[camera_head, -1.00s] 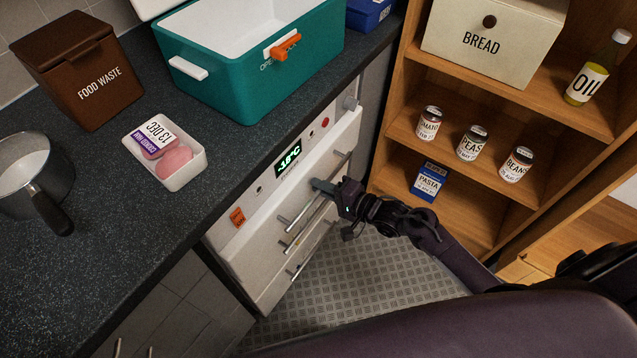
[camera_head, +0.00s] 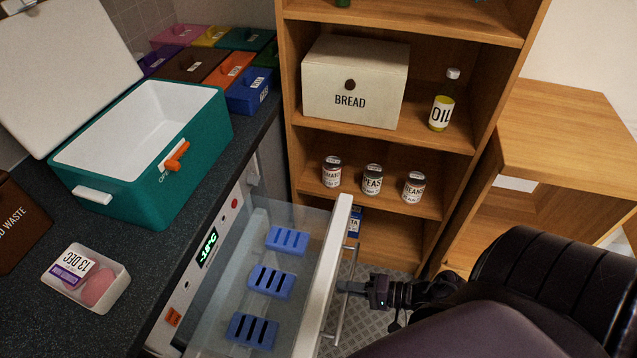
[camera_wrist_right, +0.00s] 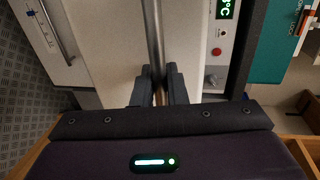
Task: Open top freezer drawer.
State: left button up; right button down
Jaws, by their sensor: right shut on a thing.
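The top freezer drawer (camera_head: 322,280) is pulled well out, with a white front and clear walls. Inside lie three blue slotted blocks (camera_head: 269,282). The freezer's control panel (camera_head: 225,228) shows a lit green display. My right gripper (camera_head: 347,286) is at the drawer's metal bar handle (camera_head: 340,290). In the right wrist view both fingers (camera_wrist_right: 160,90) are shut around the handle bar (camera_wrist_right: 152,40). My left gripper is not in view.
A teal cool box (camera_head: 150,205) with its lid open stands on the dark counter (camera_head: 135,265), beside a tray with pink food (camera_head: 112,297). A wooden shelf (camera_head: 440,145) holds a bread box, an oil bottle and cans, close behind the drawer.

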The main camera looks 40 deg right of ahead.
jog(key=f+v, duration=0.1)
jog(key=v, duration=0.7)
jog(key=shift+f, duration=0.25)
jog(key=c, duration=1.6)
grip_release()
jog(key=shift+o, duration=0.2)
jog(key=shift+s, duration=0.15)
jog(key=v, duration=0.7)
jog(key=shift+s+d+b, duration=0.25)
jog(key=shift+d+b, duration=0.05)
jog(key=shift+b, duration=0.15)
